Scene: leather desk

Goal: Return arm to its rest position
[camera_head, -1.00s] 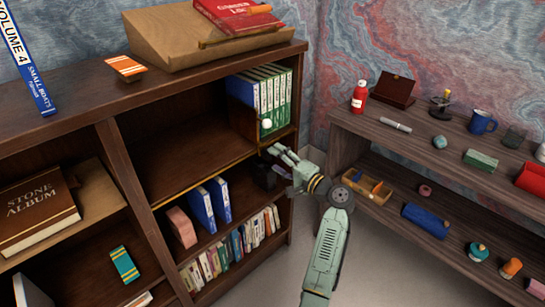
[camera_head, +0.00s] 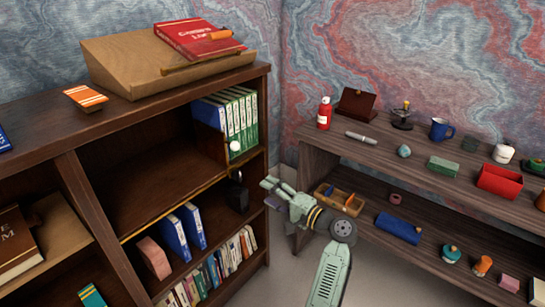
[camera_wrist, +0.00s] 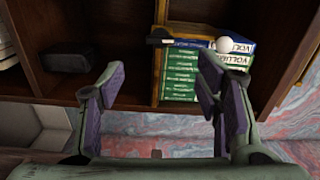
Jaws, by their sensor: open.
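My gripper (camera_head: 277,192) is open and empty. In the head view it is in front of the right end of the dark bookcase (camera_head: 100,108), apart from the shelves. In the wrist view the two purple-padded fingers of my gripper (camera_wrist: 160,90) are spread wide with nothing between them. Beyond them, the wrist view shows a row of green and blue volumes (camera_wrist: 181,75) on a shelf and a white ball (camera_wrist: 224,45) by them.
The dark wooden side shelf (camera_head: 310,140) stands right of my arm, with a red bottle (camera_head: 324,114) and a wooden tray (camera_head: 340,199) on it. A black object (camera_head: 237,196) is near my fingertips. Floor shows between the two shelves.

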